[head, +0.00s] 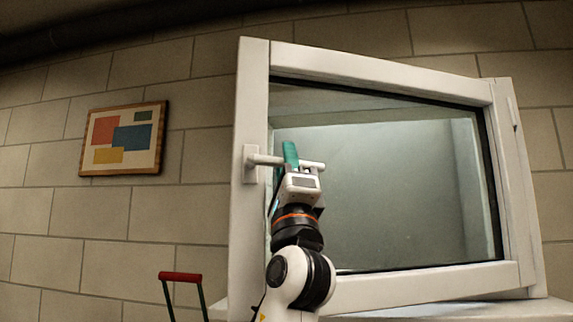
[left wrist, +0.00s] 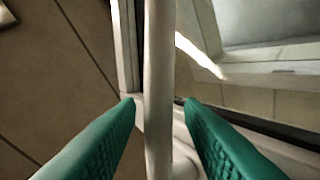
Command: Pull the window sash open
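The window sash (head: 375,68) is a white frame around a glass pane. Its left edge stands out toward me from the wall, so it appears swung partly open, with the hinge side at the right. A white lever handle (head: 262,160) sits on its left stile and points right, roughly level. My left gripper (head: 290,154), with green fingers, is at the lever. In the left wrist view the handle bar (left wrist: 159,70) runs between the two fingers (left wrist: 160,104), with a gap on each side. My right gripper is in neither view.
A framed picture with coloured blocks (head: 124,138) hangs on the block wall (head: 60,225) at the left. A red-topped handle on dark legs (head: 181,277) stands low, left of the sash. A pale sill (head: 470,312) runs below the sash. Space left of the sash is mostly clear.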

